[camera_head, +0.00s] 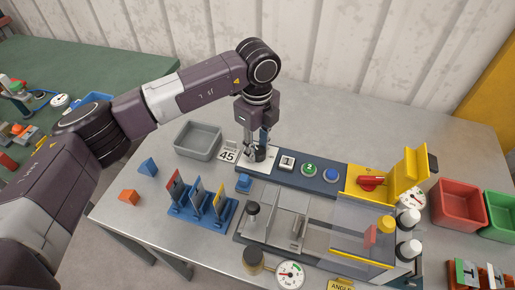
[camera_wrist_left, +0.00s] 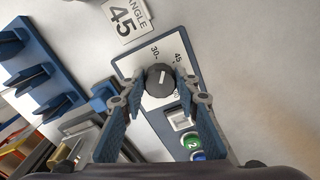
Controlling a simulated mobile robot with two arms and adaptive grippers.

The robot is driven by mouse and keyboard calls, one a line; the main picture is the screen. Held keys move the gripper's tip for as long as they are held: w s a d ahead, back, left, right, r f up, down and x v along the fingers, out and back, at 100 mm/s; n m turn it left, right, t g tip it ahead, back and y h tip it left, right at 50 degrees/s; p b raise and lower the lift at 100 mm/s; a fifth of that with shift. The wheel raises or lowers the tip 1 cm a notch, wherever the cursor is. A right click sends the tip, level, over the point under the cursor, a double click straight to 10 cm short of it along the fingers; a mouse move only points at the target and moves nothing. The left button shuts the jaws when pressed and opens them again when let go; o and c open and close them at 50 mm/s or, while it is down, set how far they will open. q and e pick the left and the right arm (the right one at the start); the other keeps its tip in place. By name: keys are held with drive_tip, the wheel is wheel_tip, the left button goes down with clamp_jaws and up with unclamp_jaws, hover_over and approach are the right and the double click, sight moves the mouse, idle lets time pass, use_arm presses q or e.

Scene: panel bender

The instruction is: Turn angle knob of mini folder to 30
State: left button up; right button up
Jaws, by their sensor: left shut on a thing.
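The angle knob (camera_wrist_left: 159,80) is a round black knob with a white pointer line, on a white dial plate (camera_wrist_left: 151,101) with marks 30 and 45 showing and a third mark partly hidden. The pointer line points up in the left wrist view, towards the 30 and 45 side; the exact setting is hard to read. My left gripper (camera_wrist_left: 160,88) is shut on the knob, one finger on each side. In the head view the left gripper (camera_head: 259,146) points down over the knob (camera_head: 260,155) at the left end of the mini folder's blue panel (camera_head: 319,178). My right gripper is not in view.
An angle card reading 45 (camera_head: 227,156) lies beside the dial. On the panel are a white switch (camera_head: 287,163), a green button (camera_head: 309,170) and a blue button (camera_head: 331,175). A grey bin (camera_head: 198,139) and a blue rack (camera_head: 202,208) stand to the left.

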sight(257, 150)
use_arm(q)
drive_tip(key=shift+n+b, duration=0.45)
drive_tip(key=shift+n, duration=1.75)
drive_tip(key=o, duration=1.2)
drive_tip(key=shift+c, duration=0.2)
drive_tip(key=shift+r, duration=0.1)
wheel_tip(257, 150, up, 12)
